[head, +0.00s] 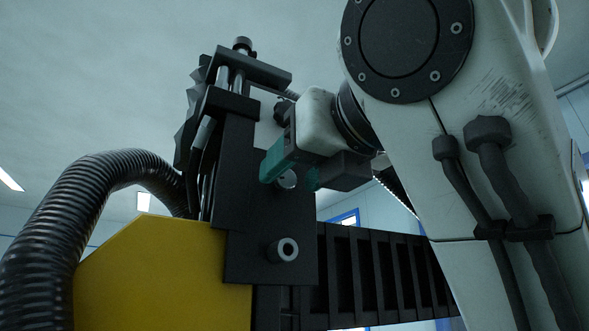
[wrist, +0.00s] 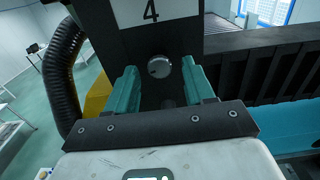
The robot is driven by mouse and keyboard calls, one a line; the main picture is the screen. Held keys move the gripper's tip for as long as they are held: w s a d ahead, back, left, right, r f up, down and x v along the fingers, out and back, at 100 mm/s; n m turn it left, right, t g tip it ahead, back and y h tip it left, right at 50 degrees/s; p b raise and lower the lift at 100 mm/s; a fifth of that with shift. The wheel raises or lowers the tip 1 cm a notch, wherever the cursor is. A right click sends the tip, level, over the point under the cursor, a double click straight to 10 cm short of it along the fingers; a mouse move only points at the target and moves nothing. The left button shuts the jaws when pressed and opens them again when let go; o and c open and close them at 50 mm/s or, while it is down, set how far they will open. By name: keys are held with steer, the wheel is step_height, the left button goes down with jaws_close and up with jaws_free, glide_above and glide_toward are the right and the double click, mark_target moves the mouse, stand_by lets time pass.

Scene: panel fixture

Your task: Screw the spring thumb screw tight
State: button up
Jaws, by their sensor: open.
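The spring thumb screw appears to be the round silver knob (wrist: 159,67) on the black panel, below a white label with a 4. In the head view the knob (head: 287,179) shows on the panel's face, partly behind my gripper. My gripper (wrist: 159,72) is open, with one teal finger on each side of the knob and a visible gap to each. In the head view my gripper (head: 290,172) reaches in from the right, its fingers close to the panel. Whether the fingertips are level with the knob's depth is hard to tell.
A second grey round knob with a dark centre (head: 283,250) sticks out lower on the black panel (head: 240,200). A yellow housing (head: 165,265) and a ribbed black hose (head: 45,235) stand to the left. A black slotted beam (head: 375,275) runs right, below my arm.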

steer(key=shift+w+a, duration=0.4)
steer(key=shift+w, duration=0.2)
steer(key=shift+c, duration=0.3)
jaws_close()
steer(key=shift+m, duration=0.4)
